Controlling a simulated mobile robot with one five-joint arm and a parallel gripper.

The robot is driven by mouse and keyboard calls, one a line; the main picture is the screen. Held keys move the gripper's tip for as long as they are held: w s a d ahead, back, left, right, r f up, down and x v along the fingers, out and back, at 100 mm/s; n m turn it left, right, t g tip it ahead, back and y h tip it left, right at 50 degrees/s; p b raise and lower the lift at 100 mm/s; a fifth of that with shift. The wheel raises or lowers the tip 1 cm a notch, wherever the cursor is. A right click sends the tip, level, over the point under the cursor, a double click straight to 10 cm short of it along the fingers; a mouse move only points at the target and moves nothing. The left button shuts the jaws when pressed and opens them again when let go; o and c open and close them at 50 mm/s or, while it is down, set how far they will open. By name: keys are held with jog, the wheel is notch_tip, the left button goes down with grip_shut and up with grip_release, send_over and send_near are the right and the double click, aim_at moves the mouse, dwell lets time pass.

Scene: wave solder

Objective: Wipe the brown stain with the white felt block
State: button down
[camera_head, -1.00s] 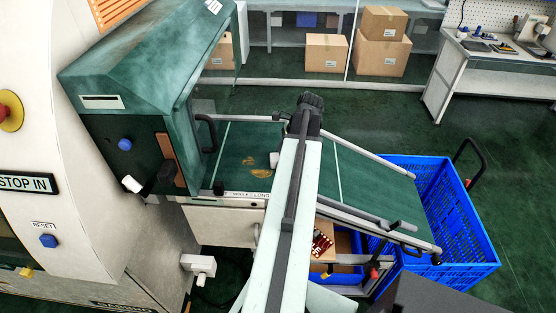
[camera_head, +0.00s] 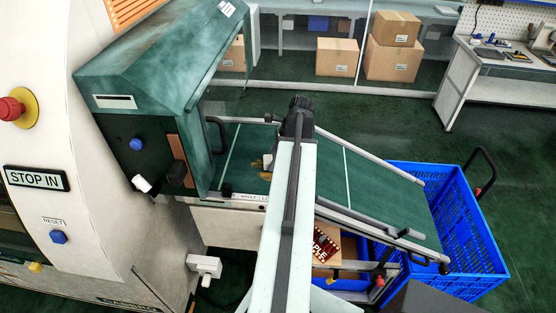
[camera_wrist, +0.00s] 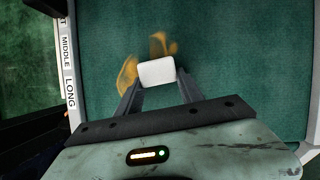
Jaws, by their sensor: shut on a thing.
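The brown stain (camera_wrist: 127,75) shows in the wrist view as orange-brown patches on the green belt, to the left of and beyond the white felt block (camera_wrist: 156,72). My gripper (camera_wrist: 157,85) is shut on the white felt block, which sits between its fingertips over or at the stain's edge. I cannot tell whether the block touches the belt. In the head view the stain (camera_head: 266,175) shows just left of my arm, which hides the gripper and most or all of the block.
The green belt (camera_head: 375,185) slopes down rightward to a blue crate (camera_head: 440,220). A green hood (camera_head: 160,60) stands over the belt's left end. A label rail (camera_wrist: 69,75) with "MIDDLE" and "LONG" edges the belt. Below is a small board (camera_head: 325,246).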

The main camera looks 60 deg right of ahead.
aim_at(252, 165)
jog(key=shift+w+a, duration=0.45)
jog(key=shift+w, duration=0.55)
jog(key=shift+w+a, duration=0.4)
jog(key=shift+w, duration=0.6)
jog(key=shift+w+a, duration=0.45)
jog(key=shift+w, duration=0.55)
jog(key=shift+r, duration=0.1)
notch_tip(252, 165, up, 6)
jog(key=p, duration=0.6)
notch_tip(252, 165, up, 3)
jog(key=p, duration=0.3)
